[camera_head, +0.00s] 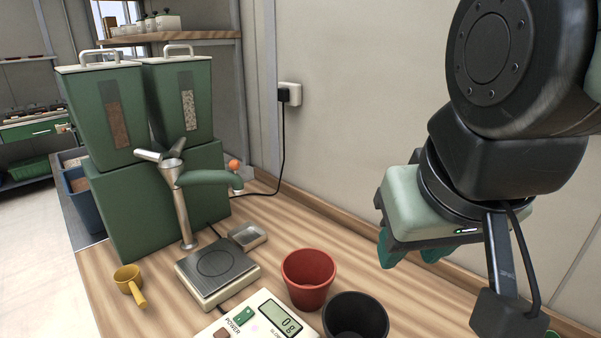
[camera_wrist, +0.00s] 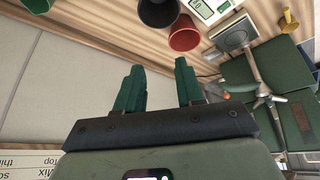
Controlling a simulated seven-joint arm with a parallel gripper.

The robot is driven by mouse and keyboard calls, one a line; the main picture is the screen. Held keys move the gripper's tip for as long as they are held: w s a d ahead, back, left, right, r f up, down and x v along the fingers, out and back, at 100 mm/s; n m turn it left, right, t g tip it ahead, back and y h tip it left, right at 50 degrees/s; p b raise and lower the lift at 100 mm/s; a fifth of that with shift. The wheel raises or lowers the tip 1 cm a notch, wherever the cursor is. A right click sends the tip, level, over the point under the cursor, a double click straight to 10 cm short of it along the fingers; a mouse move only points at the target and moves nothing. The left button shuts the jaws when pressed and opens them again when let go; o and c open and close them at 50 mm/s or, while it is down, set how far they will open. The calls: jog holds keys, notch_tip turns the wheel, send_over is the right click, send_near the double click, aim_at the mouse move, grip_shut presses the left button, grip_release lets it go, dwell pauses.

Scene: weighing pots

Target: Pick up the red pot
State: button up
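The red pot (camera_head: 308,283) stands upright and looks empty on the wooden counter in the head view, behind the scale's display unit and beside a black pot. It also shows in the wrist view (camera_wrist: 184,38), beyond my fingertips and a little to their right. My gripper (camera_head: 411,254) hangs above the counter, to the right of the red pot and higher than it, not touching it. In the wrist view my gripper's two green fingers (camera_wrist: 159,66) are apart with nothing between them.
The black pot (camera_head: 356,318) stands close to the red pot's front right. Green dispensers (camera_head: 150,190) stand behind. A wall (camera_head: 350,110) closes the back.

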jog(key=w+a+f+n+g+h, duration=0.15)
jog(key=w+f+n+h, duration=0.25)
jog(key=w+f+n, duration=0.4)
jog(key=w+a+f+n+h, duration=0.2)
jog(key=w+f+n+h, duration=0.2)
jog(key=w+n, duration=0.5)
jog(key=n+t, duration=0.8)
jog(key=n, duration=0.5)
send_near(286, 258)
jog(key=shift+y, duration=0.4)
jog(key=x, duration=0.9)
jog(key=shift+w+d+r, duration=0.25)
jog(key=shift+w+d, duration=0.1)
jog(key=shift+d, duration=0.1)
jog(key=shift+g, duration=0.25)
grip_shut()
